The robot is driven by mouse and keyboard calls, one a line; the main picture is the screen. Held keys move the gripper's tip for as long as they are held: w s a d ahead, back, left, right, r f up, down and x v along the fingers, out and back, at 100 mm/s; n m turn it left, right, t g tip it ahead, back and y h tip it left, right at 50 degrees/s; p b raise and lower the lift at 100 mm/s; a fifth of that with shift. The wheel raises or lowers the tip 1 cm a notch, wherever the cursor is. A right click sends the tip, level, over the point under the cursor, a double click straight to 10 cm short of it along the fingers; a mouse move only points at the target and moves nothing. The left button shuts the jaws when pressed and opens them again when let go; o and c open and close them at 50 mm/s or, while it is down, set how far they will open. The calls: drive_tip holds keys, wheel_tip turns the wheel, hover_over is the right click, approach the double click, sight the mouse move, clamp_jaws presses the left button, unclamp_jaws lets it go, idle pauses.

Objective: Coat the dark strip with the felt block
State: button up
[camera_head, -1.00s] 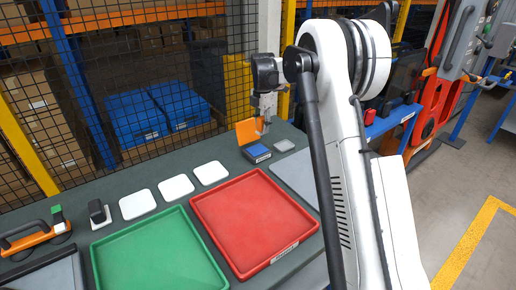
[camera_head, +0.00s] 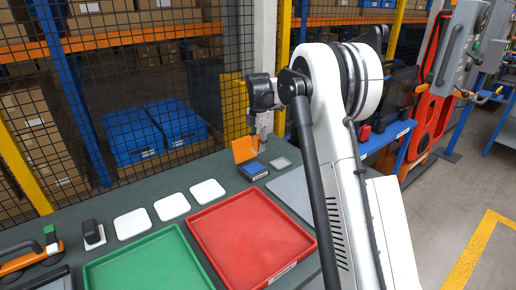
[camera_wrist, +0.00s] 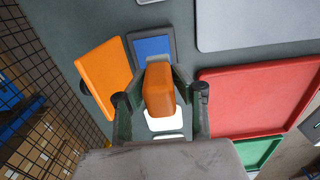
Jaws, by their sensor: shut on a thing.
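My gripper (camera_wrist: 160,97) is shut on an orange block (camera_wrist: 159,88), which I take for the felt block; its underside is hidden. In the head view my gripper (camera_head: 263,136) hangs just above and behind the open pad box. The box has a blue pad (camera_wrist: 153,47) in a dark frame, with its orange lid (camera_wrist: 104,78) swung open beside it. The pad also shows in the head view (camera_head: 253,168). In the wrist view the block appears near the pad's edge; I cannot tell whether they touch. I cannot make out the dark strip in either view.
A red tray (camera_head: 252,232) and a green tray (camera_head: 150,266) lie on the dark table. White squares (camera_head: 172,206) sit behind them. A small grey square (camera_head: 281,162) and a grey plate (camera_head: 296,190) lie right of the box. A mesh fence (camera_head: 150,60) stands behind the table.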

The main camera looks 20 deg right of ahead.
sight(254, 168)
drive_tip(key=shift+w+a+f+b, duration=0.25)
drive_tip(key=shift+f+b, duration=0.4)
drive_tip(key=shift+f, duration=0.55)
drive_tip(key=shift+w+a+f+b, duration=0.1)
drive_tip(key=shift+a+f+b, duration=0.2)
drive_tip(key=shift+f+b, duration=0.65)
drive_tip(key=shift+w+a+f+b, duration=0.2)
drive_tip(key=shift+a+f+b, duration=0.15)
drive_tip(key=shift+f, duration=1.1)
drive_tip(key=shift+f+b, duration=0.45)
drive_tip(key=shift+f, duration=0.1)
drive_tip(key=shift+r+p, duration=1.6)
drive_tip(key=shift+r, duration=1.95)
drive_tip(key=s+a+f+m, duration=0.1)
drive_tip(key=s+a+m, duration=0.1)
drive_tip(key=s+m, duration=0.8)
drive_tip(key=s+a+f+m, duration=0.1)
drive_tip(key=s+a+m, duration=0.1)
drive_tip(key=s+m, duration=0.9)
drive_tip(key=shift+s+f, duration=0.35)
drive_tip(key=shift+s, duration=0.3)
